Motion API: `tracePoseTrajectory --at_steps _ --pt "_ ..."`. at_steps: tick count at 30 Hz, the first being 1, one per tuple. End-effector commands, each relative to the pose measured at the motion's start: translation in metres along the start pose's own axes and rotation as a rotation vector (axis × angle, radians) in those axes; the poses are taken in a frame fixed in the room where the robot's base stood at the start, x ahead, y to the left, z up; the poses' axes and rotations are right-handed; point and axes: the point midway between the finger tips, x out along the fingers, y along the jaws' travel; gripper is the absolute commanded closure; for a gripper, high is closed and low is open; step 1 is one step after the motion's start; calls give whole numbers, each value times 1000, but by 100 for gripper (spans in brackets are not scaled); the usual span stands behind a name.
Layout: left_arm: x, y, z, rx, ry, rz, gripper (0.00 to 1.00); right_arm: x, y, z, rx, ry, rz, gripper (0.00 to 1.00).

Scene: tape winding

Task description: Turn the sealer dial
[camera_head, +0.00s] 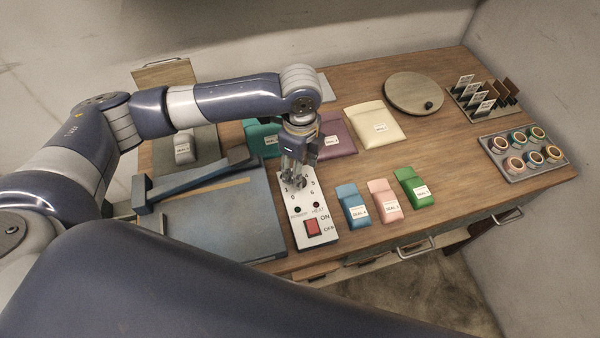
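The sealer's control panel (316,231) is a white strip near the front middle of the table, with a red ON/OFF switch (312,227), two small dark indicators and printed numbers. My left gripper (293,186) points down over the panel's far end, where the numbers are printed around the dial's place. The dial itself is hidden behind the gripper's fingers. I cannot tell whether the fingers touch it or how far they are closed. The sealer's blue-grey bed (215,221) and its long arm (195,181) lie left of the panel. My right gripper is not in view.
Blue (353,204), pink (384,194) and green (411,187) labelled pouches lie right of the panel. Teal (262,138), purple (338,139) and cream (374,124) pouches lie behind. A round turntable (414,92), a card rack (482,98) and a tape-roll tray (524,152) stand farther right.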

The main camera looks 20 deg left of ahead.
Motion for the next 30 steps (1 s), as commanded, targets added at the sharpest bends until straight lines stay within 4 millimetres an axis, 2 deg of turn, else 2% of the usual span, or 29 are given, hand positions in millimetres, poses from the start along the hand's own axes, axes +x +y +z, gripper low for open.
tracePoseTrajectory --at_steps 4,9,15,20,21,27,30 --pt "26 1 0 -1 -1 3 52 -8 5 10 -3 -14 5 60" --pt "46 0 0 -1 0 0 52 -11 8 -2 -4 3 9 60" --pt "54 0 0 1 -1 -1 52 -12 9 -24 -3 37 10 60" --pt "54 0 0 0 0 -1 52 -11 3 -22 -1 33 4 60" --pt "54 0 0 0 0 -1 54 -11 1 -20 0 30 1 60" --pt "54 0 0 0 0 -1 96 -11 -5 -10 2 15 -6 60" --pt "54 0 0 0 0 -1 96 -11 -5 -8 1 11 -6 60"
